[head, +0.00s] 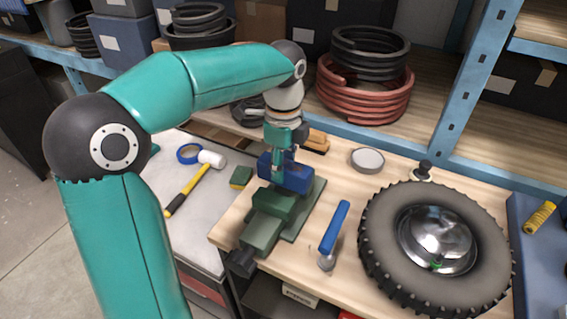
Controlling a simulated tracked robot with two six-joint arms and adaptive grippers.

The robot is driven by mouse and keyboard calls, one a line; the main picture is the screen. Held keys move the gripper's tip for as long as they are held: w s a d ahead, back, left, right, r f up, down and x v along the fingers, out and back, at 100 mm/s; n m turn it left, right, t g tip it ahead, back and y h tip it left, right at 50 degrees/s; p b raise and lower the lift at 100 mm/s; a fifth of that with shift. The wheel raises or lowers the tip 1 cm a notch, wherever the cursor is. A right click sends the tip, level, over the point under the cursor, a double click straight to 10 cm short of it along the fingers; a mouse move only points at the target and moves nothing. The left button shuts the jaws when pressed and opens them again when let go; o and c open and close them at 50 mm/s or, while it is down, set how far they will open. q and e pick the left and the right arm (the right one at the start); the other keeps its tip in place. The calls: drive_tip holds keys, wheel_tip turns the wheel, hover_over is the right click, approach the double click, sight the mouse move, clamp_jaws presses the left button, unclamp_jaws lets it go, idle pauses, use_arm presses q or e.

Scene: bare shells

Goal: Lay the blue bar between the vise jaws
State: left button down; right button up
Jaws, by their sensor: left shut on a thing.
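My left gripper (278,160) comes down from above over the green vise (268,222) on the wooden bench. It is shut on the blue bar (293,178), a short block at the far part of the vise. The bar looks level and lies at jaw height or just above. From this angle I cannot tell whether it touches the jaws or rests between them. The fingertips and part of the bar are hard to make out. My right gripper is not in view.
A blue-handled tool (335,227) stands right of the vise. A large tyre (378,250) fills the bench's right side. A round tin (368,159) sits behind.

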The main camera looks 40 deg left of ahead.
use_arm(q)
drive_tip(key=shift+f+b, duration=0.95)
drive_tip(key=shift+f, duration=0.5)
idle(0.7)
drive_tip(key=shift+f, duration=0.25)
idle(0.5)
drive_tip(key=shift+s+d+f+b, duration=0.15)
drive_tip(key=shift+s+f+b, duration=0.05)
drive_tip(key=shift+f+b, duration=0.2)
drive_tip(key=shift+f, duration=0.1)
drive_tip(key=c, duration=0.9)
unclamp_jaws()
drive_tip(key=shift+c, duration=0.2)
drive_tip(key=shift+o, duration=1.8)
drive_tip(key=shift+w+f, duration=0.1)
drive_tip(key=shift+w, duration=0.05)
